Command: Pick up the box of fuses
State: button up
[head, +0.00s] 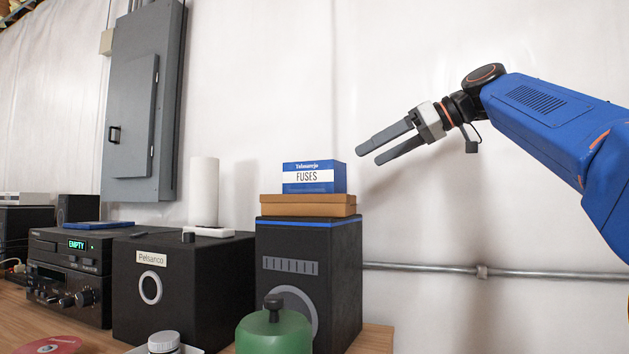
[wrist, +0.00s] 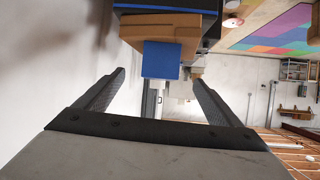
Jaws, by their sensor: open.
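The box of fuses (head: 314,177) is blue and white with the word FUSES on its front. It lies on a flat brown box (head: 307,205) on top of a tall black speaker (head: 309,275). My gripper (head: 367,151) is open and empty, to the right of the fuse box and slightly higher, with its fingers pointing left toward it. In the wrist view the blue box (wrist: 161,59) shows ahead, between and beyond the two fingers, apart from them. The brown box (wrist: 155,28) shows behind it there.
A black Pelsanco box (head: 180,290), a paper roll (head: 204,192) and a stereo (head: 70,275) stand to the left. A green canister (head: 273,330) is in front of the speaker. A grey electrical cabinet (head: 145,100) hangs on the wall. The air around my gripper is clear.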

aim_at(315, 175)
jog(key=shift+n, duration=0.5)
jog(key=x, duration=0.5)
jog(key=r+x, duration=0.1)
jog(key=x, duration=0.5)
jog(key=a+r+x, duration=0.1)
jog(key=x, duration=0.5)
jog(key=shift+y, duration=0.3)
jog(key=c, duration=1.3)
